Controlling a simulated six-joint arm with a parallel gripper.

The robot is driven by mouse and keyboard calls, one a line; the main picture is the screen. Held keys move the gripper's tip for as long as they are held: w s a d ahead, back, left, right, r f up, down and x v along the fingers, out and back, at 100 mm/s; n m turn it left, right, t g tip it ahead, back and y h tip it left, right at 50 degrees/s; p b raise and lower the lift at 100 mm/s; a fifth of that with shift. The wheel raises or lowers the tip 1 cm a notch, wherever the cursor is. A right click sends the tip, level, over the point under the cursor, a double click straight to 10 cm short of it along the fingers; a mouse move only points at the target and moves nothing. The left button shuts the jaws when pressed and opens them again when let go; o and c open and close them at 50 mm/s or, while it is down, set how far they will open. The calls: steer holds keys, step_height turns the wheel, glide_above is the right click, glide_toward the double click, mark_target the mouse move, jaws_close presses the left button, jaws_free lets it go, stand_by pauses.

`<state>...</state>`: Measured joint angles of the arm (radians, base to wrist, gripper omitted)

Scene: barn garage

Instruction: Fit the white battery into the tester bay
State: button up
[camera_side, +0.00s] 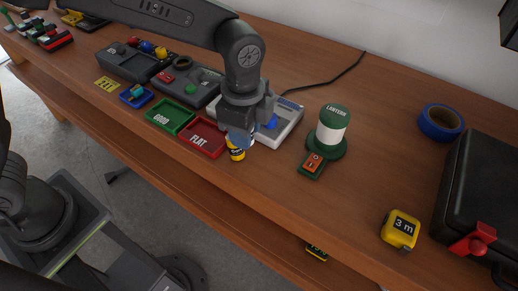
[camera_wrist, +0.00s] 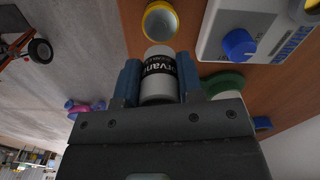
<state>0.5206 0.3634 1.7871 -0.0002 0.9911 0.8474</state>
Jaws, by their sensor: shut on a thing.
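My gripper (camera_side: 241,136) is over the front part of the bench, just in front of the tester. In the wrist view, its blue fingers (camera_wrist: 159,80) are shut on the white battery (camera_wrist: 160,68), which has a black label band with white letters. The light grey tester (camera_side: 291,124) lies behind my gripper, partly hidden by it. Its blue knob (camera_wrist: 239,45) shows in the wrist view. I cannot make out the tester bay clearly. A yellow, round, open-topped thing (camera_wrist: 161,21) is just beyond the battery; in the side view a yellow, black-labelled thing (camera_side: 236,154) shows below my gripper.
A red FLAT tray (camera_side: 203,137) and green GOOD tray (camera_side: 170,117) lie left of my gripper. The green-and-white lantern (camera_side: 331,130) stands to the right, with a small red-and-green piece (camera_side: 313,165) before it. A tape measure (camera_side: 400,230), blue tape roll (camera_side: 441,122) and black case (camera_side: 485,195) are farther right.

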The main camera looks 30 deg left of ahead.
steer(key=w+a+r, duration=0.2)
steer(key=a+r, duration=0.2)
steer(key=a, duration=0.3)
steer(key=w+a+n, duration=0.1)
steer(key=w+a, duration=0.3)
steer(key=a, duration=0.4)
steer(key=w+a+n, duration=0.2)
steer(key=w+a, duration=0.2)
steer(key=a, duration=0.5)
steer(key=w+a+n, duration=0.1)
steer(key=w+a, duration=0.4)
steer(key=a, duration=0.4)
steer(key=shift+w+f+n, duration=0.1)
steer(key=shift+f+n, duration=0.2)
steer(key=shift+a+f, duration=0.1)
steer(key=shift+f, duration=2.65)
steer(key=shift+r, duration=0.1)
steer(key=shift+r, duration=0.35)
steer(key=shift+f, duration=0.8)
